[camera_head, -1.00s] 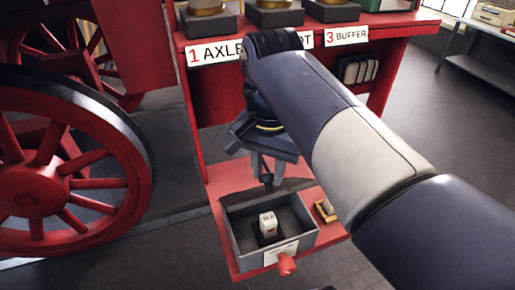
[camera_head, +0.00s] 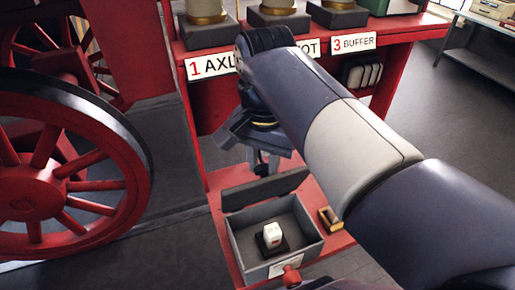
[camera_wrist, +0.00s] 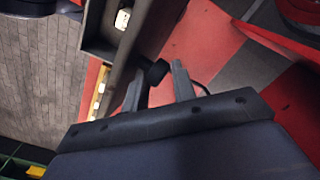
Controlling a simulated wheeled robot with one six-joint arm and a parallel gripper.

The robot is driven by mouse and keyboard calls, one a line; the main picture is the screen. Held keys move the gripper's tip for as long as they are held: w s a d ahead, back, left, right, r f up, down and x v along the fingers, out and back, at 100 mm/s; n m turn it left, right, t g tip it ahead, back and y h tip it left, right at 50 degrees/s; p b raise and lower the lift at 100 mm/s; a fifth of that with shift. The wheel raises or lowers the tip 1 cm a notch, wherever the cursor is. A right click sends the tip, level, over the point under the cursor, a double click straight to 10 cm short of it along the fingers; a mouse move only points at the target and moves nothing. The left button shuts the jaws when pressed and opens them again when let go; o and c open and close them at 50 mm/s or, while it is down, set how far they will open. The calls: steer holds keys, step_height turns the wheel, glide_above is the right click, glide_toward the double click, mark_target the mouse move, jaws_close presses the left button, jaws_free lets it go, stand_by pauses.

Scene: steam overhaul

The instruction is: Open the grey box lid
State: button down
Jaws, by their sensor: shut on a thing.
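The grey box (camera_head: 246,255) stands on the low red shelf with its top open. Its dark grey lid (camera_head: 265,190) stands raised along the back edge of the box. My gripper (camera_head: 262,168) is behind the lid, which partly hides the fingertips. In the wrist view my gripper (camera_wrist: 158,82) has its fingers around a dark knob (camera_wrist: 154,71) beside the lid (camera_wrist: 118,70). The knob seems to belong to the lid. A white block (camera_head: 272,234) on a dark base sits inside the box.
A small wooden tray (camera_head: 329,219) lies right of the box. A red knob (camera_head: 291,277) is at the box's front. A red spoked wheel (camera_head: 60,180) stands at the left. The red bench (camera_head: 340,60) with labels rises behind my arm.

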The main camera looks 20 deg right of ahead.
steer(key=shift+s+a+f, duration=0.1)
steer(key=shift+f, duration=0.15)
steer(key=c, duration=1.1)
jaws_free()
steer(key=shift+a, duration=0.25)
steer(key=shift+s+d, duration=0.1)
